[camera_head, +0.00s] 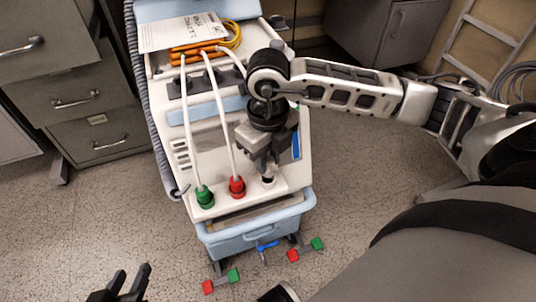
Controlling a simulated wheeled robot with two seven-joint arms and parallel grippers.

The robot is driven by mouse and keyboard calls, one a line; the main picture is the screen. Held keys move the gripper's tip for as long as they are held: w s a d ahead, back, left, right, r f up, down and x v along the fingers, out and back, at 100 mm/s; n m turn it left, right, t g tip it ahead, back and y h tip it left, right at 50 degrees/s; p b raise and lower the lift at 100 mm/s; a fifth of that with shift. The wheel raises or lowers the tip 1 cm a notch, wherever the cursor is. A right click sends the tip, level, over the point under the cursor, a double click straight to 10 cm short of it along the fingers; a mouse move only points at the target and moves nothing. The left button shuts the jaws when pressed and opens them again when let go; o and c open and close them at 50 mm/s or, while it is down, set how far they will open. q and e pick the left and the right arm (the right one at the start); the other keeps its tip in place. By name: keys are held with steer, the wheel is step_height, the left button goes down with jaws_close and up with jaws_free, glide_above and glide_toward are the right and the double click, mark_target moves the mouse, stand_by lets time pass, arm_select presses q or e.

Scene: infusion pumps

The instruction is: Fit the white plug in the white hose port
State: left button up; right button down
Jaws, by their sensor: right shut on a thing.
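My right gripper (266,170) reaches down over the front right of the pump cart's white panel (225,213). It is shut on the white plug (268,180), which shows as a small pale end below the fingers. The plug is at the right end of the row of ports, beside the red plug (237,187). The gripper hides most of it and the white hose port, so I cannot tell whether the plug is seated. My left gripper (130,280) is at the bottom left, empty, its fingers apart, away from the cart.
A green plug (204,197) and the red plug stand in the panel with white hoses rising from them. A light-blue bin (255,234) is on the cart's front. Drawers (75,100) stand left; floor is clear right.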

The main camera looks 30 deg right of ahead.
arm_select(q)
steer(key=shift+s+a+f, duration=0.15)
steer(key=shift+s+f, duration=0.15)
steer(key=shift+w, duration=0.1)
arm_select(e)
steer(key=shift+f, duration=0.1)
arm_select(q)
steer(key=shift+f+b, duration=0.45)
steer(key=shift+b, duration=0.05)
arm_select(e)
steer(key=shift+f, duration=0.5)
